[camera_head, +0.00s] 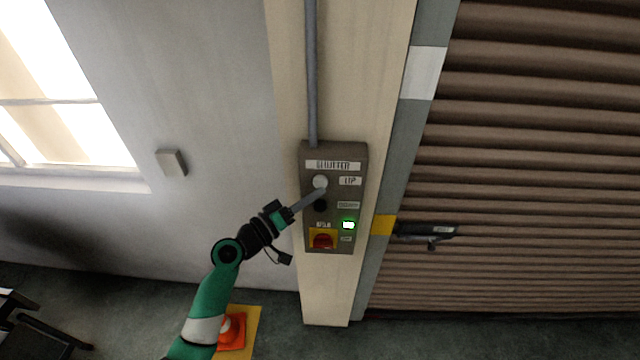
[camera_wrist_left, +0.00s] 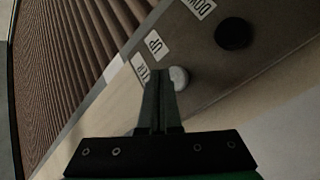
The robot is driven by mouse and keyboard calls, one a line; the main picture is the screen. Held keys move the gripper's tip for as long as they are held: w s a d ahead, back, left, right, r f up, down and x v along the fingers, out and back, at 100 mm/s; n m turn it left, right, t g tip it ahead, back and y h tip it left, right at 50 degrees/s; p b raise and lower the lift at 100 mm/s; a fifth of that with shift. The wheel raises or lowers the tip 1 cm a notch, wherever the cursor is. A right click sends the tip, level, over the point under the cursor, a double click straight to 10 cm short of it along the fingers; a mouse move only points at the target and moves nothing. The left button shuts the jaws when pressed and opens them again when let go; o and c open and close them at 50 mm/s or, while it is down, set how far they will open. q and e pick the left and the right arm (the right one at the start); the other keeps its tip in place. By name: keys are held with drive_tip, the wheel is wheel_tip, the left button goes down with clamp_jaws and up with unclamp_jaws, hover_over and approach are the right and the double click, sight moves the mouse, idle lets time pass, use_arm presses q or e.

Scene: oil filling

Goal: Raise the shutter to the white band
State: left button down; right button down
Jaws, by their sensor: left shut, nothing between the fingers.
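The brown ribbed shutter (camera_head: 530,150) covers the right side of the head view and reaches down close to the floor. Its guide rail carries a white band (camera_head: 424,73) high up and a yellow band (camera_head: 383,224) lower down. A grey control box (camera_head: 311,218) on the post has a white UP button (camera_head: 320,181) and a black button (camera_head: 320,206) below it. My left gripper (camera_head: 322,192) is shut and empty, its tips at the white button. In the left wrist view the fingertips (camera_wrist_left: 160,78) are beside the white button (camera_wrist_left: 178,77); I cannot tell whether they touch.
The box also has a red knob (camera_head: 322,241) and a lit green lamp (camera_head: 348,225). A dark handle (camera_head: 425,230) is on the shutter near the yellow band. An orange cone (camera_head: 231,331) stands on the floor by my left arm. A window is at upper left.

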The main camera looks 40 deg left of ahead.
idle(0.5)
drive_tip(key=shift+f+b, duration=0.45)
